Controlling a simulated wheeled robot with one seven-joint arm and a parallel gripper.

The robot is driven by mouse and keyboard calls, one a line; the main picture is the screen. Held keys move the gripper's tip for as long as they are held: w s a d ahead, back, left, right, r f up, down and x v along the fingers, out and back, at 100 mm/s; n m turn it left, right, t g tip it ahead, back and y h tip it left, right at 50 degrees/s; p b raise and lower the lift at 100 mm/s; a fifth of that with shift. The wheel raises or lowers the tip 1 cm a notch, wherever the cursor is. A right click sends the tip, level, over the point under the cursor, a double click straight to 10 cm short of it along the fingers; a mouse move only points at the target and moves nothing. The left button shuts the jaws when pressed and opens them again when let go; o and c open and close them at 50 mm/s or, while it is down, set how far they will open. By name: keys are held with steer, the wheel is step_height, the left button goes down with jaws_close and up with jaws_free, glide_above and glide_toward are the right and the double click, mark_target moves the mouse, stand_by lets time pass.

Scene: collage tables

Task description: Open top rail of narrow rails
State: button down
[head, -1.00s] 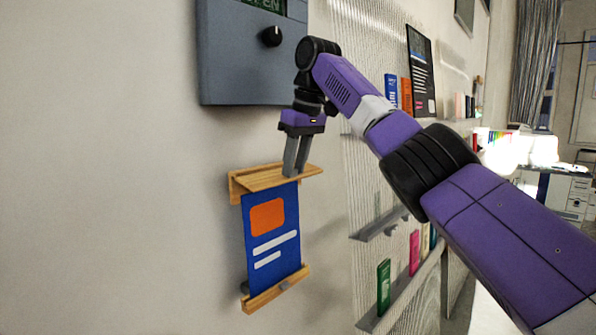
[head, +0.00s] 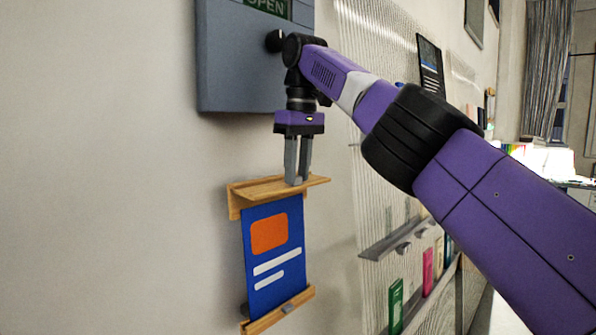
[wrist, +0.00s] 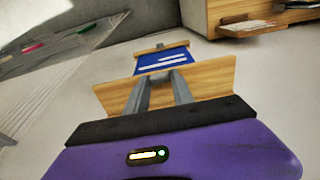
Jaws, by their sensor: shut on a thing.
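The wooden top rail (head: 255,190) is on the wall, with a blue poster (head: 270,240) with an orange block and white bars hanging below it. A wooden bottom rail (head: 280,310) runs along the poster's lower edge. My gripper (head: 296,181) points down at the top rail, its fingers close together and shut on it near its outer edge. In the wrist view, the fingers (wrist: 160,85) reach the top rail (wrist: 205,80), and the poster (wrist: 160,60) shows beyond. The exact contact is hidden by the fingers.
A grey wall box (head: 235,70) with an "OPEN" display and a black knob is above the rail. To the right, a ribbed panel (head: 375,200) has grey shelves (head: 400,240) with coloured cards. The wall at left is bare.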

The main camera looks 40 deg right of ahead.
steer(key=shift+f, duration=0.1)
steer(key=c, duration=1.1)
jaws_free()
